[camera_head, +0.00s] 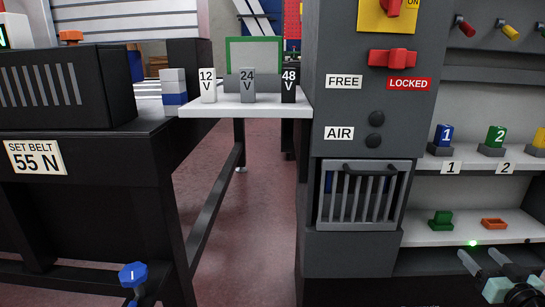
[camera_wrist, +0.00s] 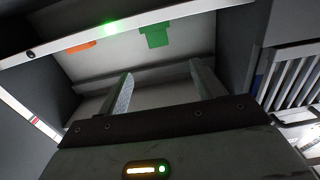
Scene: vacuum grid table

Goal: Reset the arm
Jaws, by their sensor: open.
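My gripper (camera_head: 486,264) is at the lower right in the head view, in front of the lower shelf and partly cut off by the picture's edge. In the wrist view its two fingers (camera_wrist: 158,90) stand wide apart with nothing between them. The lower shelf (camera_head: 420,234) is beyond the fingers. A green piece (camera_head: 441,220) and an orange piece (camera_head: 494,224) lie on that shelf, apart from my gripper. In the wrist view the green piece (camera_wrist: 156,36) and the orange piece (camera_wrist: 82,46) show near the top.
A grey cabinet (camera_head: 345,90) with a red handle (camera_head: 392,57) and a barred door (camera_head: 362,196) stands left of the shelves. Numbered blue (camera_head: 444,136) and green (camera_head: 495,137) blocks stand on the upper shelf. A white ledge (camera_head: 245,111) holds voltage blocks. The floor (camera_head: 250,220) between the benches is clear.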

